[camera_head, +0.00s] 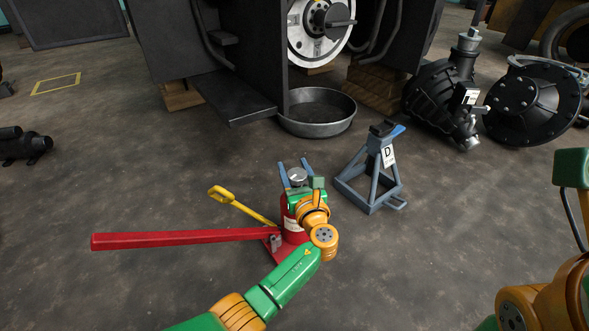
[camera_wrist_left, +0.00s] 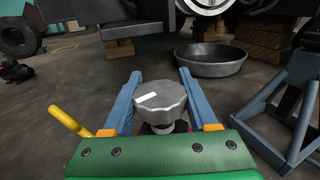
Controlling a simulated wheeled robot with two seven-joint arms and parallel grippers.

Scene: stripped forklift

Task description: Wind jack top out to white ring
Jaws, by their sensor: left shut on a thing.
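The red bottle jack (camera_head: 291,222) stands upright on the floor at the middle of the head view. Its round grey jack top (camera_head: 297,175) has a scalloped edge, and in the wrist view the jack top (camera_wrist_left: 161,100) shows a white mark on its upper face. My left gripper (camera_head: 296,168) has its blue fingers on either side of the jack top and is shut on it. A short pale neck (camera_wrist_left: 182,126) shows under the top; I cannot tell whether a white ring is there. My right gripper's fingers are out of view.
A long red handle (camera_head: 180,239) reaches left from the jack, and a yellow handle (camera_head: 240,206) sticks out behind it. A blue-grey jack stand (camera_head: 372,172) marked D stands right of the jack. A metal pan (camera_head: 318,112) lies behind. The floor at left is mostly clear.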

